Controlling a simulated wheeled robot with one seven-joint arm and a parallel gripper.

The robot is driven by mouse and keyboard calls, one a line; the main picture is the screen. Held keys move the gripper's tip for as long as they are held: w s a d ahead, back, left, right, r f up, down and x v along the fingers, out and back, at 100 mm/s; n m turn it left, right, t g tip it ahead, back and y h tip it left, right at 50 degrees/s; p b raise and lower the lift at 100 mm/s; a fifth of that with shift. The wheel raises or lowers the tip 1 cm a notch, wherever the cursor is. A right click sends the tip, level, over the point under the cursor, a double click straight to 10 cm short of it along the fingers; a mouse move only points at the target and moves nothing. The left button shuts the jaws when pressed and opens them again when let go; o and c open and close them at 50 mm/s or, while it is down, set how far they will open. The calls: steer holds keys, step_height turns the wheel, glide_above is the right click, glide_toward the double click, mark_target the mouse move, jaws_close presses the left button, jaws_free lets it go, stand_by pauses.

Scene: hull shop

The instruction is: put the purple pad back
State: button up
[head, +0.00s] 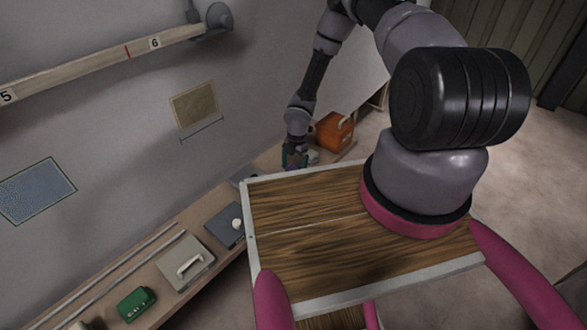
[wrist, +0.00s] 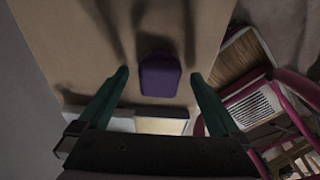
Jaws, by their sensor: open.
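The purple pad (wrist: 161,76) lies on the tan bench top in the wrist view, between and slightly beyond my gripper's green fingertips. My gripper (wrist: 159,76) is open, with one finger on each side of the pad and a visible gap at both sides. In the head view my gripper (head: 294,160) is low over the far part of the bench by the wall. The pad is mostly hidden there by the gripper.
The bench (head: 168,232) along the wall carries an orange box (head: 336,131), a blue-grey block with a white knob (head: 226,232), a pale plate with a handle (head: 180,276) and a green box (head: 137,303). Blue (head: 37,190) and tan (head: 195,105) panels are on the wall.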

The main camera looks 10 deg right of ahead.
mark_target(296, 166)
step_height(296, 166, up, 12)
steer(key=d, duration=0.1)
steer(key=shift+w+f, duration=0.15)
steer(key=shift+w, duration=0.3)
